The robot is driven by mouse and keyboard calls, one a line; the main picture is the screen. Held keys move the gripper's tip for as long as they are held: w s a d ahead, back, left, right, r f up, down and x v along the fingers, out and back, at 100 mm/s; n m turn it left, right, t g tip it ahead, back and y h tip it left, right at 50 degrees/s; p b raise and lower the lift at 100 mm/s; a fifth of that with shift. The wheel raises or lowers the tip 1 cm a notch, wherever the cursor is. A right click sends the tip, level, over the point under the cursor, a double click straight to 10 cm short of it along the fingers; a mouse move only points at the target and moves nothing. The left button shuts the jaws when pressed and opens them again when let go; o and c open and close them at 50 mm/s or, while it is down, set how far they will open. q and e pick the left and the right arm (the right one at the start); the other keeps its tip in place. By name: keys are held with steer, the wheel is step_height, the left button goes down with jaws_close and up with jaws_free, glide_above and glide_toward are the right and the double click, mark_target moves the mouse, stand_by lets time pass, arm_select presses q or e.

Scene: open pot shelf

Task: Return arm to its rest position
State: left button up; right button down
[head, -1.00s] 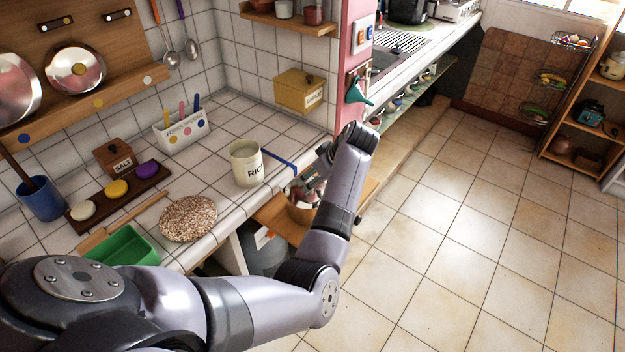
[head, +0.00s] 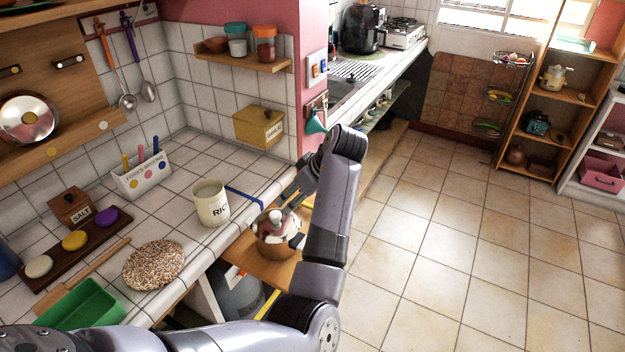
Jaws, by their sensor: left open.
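My left arm reaches in from the bottom of the head view, with its forearm upright over the floor beside the counter. My left gripper (head: 284,199) hangs past the counter's right edge, open and apparently empty, partly hidden by its wrist. A copper-coloured pot (head: 276,243) with a lid and pale knob stands on a low wooden shelf (head: 262,270) below the counter's edge. The gripper appears just above the pot, apart from it. My right gripper is not in view.
The tiled counter holds a rice canister (head: 210,204), a speckled round mat (head: 153,264), a green bin (head: 82,307) and a salt box (head: 71,207). A grey gas cylinder (head: 238,293) stands under the counter. The tiled floor (head: 450,250) on the right is clear.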

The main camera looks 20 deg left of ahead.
arm_select(q)
steer(key=s+a+f+m+t+h, duration=0.1)
steer(key=s+f+m+t+h, duration=0.1)
steer(key=s+f+m, duration=0.95)
steer(key=s+d+f+m+h, duration=0.25)
steer(key=s+d, duration=0.25)
steer(key=s, duration=0.6)
steer(key=s+d+f+m+h, duration=0.1)
steer(key=s+d+m+h, duration=0.15)
steer(key=s+d, duration=0.6)
steer(key=s+a+f+g+b, duration=0.1)
steer(key=s+a+f, duration=0.1)
steer(key=f, duration=1.3)
steer(key=s+a+f+b, duration=0.1)
steer(key=s+f, duration=0.1)
steer(key=f, duration=1.2)
steer(key=s+a+f+m+g, duration=0.1)
steer(key=s+a+f, duration=0.2)
steer(key=s+f, duration=1.3)
steer(key=shift+y+b, duration=0.3)
